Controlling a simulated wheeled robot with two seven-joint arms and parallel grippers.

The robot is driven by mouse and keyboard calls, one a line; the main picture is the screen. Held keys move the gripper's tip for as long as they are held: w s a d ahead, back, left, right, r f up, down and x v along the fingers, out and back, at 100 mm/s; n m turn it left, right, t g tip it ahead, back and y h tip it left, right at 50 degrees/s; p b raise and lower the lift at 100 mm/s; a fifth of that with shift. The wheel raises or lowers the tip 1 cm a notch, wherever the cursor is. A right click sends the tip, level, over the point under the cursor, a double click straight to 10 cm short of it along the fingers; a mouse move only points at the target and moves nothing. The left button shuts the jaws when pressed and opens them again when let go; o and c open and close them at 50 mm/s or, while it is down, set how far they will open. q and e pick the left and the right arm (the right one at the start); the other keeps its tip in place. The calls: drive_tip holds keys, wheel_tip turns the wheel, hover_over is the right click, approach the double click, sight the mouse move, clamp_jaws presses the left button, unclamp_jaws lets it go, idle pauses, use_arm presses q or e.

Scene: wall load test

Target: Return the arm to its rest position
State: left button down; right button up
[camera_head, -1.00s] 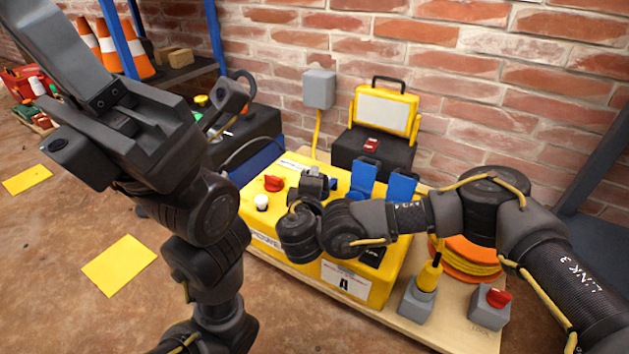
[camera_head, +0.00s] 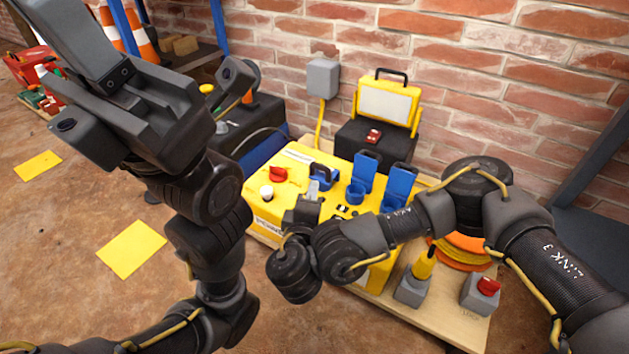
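My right arm (camera_head: 405,225) reaches in from the right and bends in front of the yellow test box (camera_head: 297,157). Its wrist and gripper (camera_head: 308,206) are over the front of the box, pointing away from me. The fingertips are too small and end-on to tell their gap. I see nothing clearly held there. My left arm rises from the bottom left, its dark angular gripper end (camera_head: 150,115) high at the left, near the camera and apart from the box. Its finger gap does not read clearly.
The box has a red knob (camera_head: 278,174), a white button (camera_head: 266,192) and blue sockets with raised lids (camera_head: 366,172). A work light (camera_head: 388,105) stands behind. A red-button box (camera_head: 481,294) and an orange cable reel (camera_head: 462,252) are at right. Brick wall closes the back.

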drive_tip(key=shift+s, duration=0.3)
